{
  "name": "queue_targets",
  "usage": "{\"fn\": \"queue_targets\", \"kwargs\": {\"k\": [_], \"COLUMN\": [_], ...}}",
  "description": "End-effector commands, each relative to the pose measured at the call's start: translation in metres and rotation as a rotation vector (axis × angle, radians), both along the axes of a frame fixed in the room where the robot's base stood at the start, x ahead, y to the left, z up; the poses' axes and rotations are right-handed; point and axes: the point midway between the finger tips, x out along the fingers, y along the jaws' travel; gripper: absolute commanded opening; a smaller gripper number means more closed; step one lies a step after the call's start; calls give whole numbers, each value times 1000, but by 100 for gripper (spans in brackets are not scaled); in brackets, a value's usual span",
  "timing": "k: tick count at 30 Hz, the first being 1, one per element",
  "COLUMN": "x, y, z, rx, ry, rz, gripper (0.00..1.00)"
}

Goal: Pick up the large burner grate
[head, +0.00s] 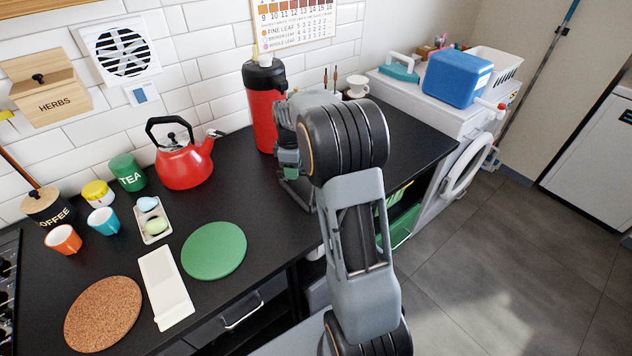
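Only a narrow strip of the gas hob (9,285) shows, at the left edge of the head view. It has dark parts on it, but I cannot tell which of them, if any, is the large burner grate. My gripper (290,172) is over the right part of the black counter, far from the hob, in front of the red dispenser. My own arm covers much of it, so its fingers are unclear and I cannot see whether it holds anything.
A cork mat (103,314), a white spoon rest (165,287) and a green round board (214,251) lie on the counter (225,300). Cups, jars, a red kettle (184,160) and a red dispenser (264,107) stand behind. A washing machine (440,110) is at right.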

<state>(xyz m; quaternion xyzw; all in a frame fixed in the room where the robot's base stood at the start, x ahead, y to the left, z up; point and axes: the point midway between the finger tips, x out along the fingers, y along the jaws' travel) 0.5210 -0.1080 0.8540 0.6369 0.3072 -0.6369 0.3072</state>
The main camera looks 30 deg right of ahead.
Motion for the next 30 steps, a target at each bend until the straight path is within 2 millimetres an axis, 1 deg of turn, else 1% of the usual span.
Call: {"fn": "queue_targets", "kwargs": {"k": [1, 3, 6, 9, 16, 28, 30], "x": [0, 0, 0, 0, 0, 0, 0], "y": [1, 1, 1, 1, 1, 1, 1], "z": [-8, -17, -25, -28, -28, -28, -28], "rx": [0, 0, 1, 1, 0, 0, 0], "ry": [4, 2, 1, 1, 0, 0, 0], "rz": [0, 0, 0, 0, 1, 1, 1], "gripper": [39, 39, 39, 39, 39, 1, 0]}}
